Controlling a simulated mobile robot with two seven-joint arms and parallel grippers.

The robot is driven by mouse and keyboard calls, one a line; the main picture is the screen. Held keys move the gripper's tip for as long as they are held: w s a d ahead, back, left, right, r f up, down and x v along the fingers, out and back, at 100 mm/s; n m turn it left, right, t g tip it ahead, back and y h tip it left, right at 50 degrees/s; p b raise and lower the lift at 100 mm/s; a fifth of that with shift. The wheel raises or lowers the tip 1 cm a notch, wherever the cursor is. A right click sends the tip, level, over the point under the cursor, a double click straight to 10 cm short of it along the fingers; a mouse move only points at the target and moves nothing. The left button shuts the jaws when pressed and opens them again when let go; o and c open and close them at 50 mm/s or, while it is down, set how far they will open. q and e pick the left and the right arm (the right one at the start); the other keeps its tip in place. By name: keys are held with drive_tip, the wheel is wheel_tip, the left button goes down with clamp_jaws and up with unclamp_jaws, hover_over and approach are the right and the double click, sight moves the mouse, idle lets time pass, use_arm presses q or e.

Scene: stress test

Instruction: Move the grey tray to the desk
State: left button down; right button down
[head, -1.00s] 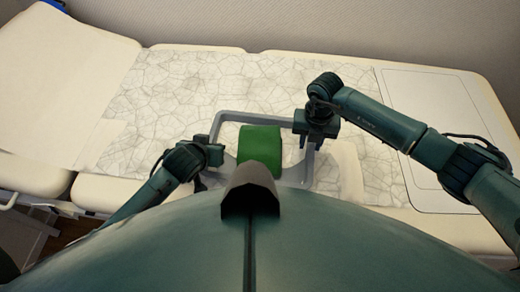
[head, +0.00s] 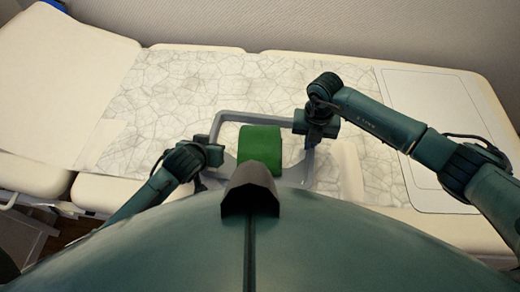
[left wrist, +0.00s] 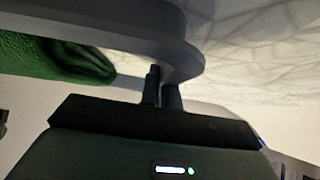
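The grey tray (head: 256,116) has a raised rim and shows in front of my body, over the padded bed. A green rolled cloth (head: 260,146) lies in it. My left gripper (head: 212,157) is at the tray's left side. In the left wrist view its two fingers (left wrist: 162,88) are close together at the tray's grey edge (left wrist: 185,58), shut on it. The green cloth (left wrist: 75,57) shows beside them. My right gripper (head: 312,135) is at the tray's right rim and looks shut on it, its fingertips mostly hidden. My body hides the tray's near part.
The padded bed (head: 165,105) has a cracked-pattern cover, a raised backrest (head: 60,85) at left and a flat pale panel (head: 430,110) at right. A pale cloth-like piece (head: 348,165) lies right of the tray. A wall stands behind. No desk shows.

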use_arm(q)
drive_tip(key=shift+r, duration=0.1)
use_arm(e)
drive_tip(key=shift+r, duration=0.1)
